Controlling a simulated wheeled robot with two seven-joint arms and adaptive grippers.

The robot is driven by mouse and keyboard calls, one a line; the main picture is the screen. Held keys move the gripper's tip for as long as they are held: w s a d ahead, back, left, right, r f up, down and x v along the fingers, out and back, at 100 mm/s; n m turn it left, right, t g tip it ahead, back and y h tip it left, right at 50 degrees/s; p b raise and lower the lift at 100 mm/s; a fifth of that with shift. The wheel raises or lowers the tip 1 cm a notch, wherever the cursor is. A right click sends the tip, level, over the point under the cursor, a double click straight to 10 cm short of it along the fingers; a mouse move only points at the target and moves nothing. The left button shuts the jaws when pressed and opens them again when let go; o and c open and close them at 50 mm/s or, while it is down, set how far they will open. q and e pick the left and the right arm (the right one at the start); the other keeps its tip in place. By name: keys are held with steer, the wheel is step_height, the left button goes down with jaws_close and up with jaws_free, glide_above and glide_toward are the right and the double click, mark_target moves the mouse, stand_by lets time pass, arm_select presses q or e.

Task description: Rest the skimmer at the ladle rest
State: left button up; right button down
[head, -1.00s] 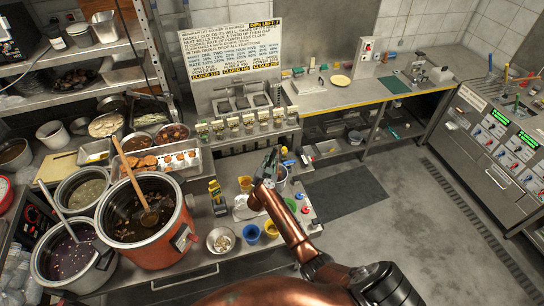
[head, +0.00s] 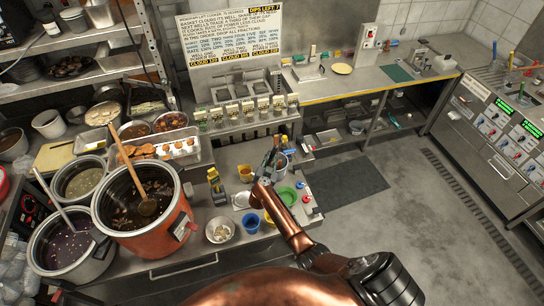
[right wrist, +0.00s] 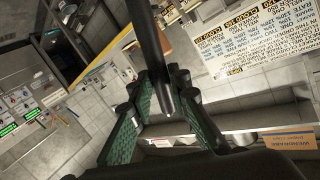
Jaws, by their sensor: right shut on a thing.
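My right gripper (head: 268,168) is above the counter right of the red pot. In the right wrist view its green-padded fingers (right wrist: 168,112) are closed around a dark rod-like handle, which I take to be the skimmer (right wrist: 150,50). The handle runs up out of the picture; its perforated head is not visible. A small white dish (head: 241,200), possibly the ladle rest, lies on the counter just below left of the gripper; I cannot tell for sure. My left gripper is not in view.
A red pot (head: 112,222) with a wooden-handled ladle (head: 127,165) stands at left, beside a grey pot (head: 42,262). A metal bowl (head: 220,230), a blue cup (head: 250,222) and a green dish (head: 288,195) crowd the near counter. The floor at right is clear.

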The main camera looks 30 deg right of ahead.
steer(key=shift+f, duration=0.4)
stand_by(0.7)
steer(key=c, duration=1.7)
jaws_free()
steer(key=shift+c, duration=0.2)
steer(key=shift+s+f, duration=0.1)
steer(key=v, duration=1.2)
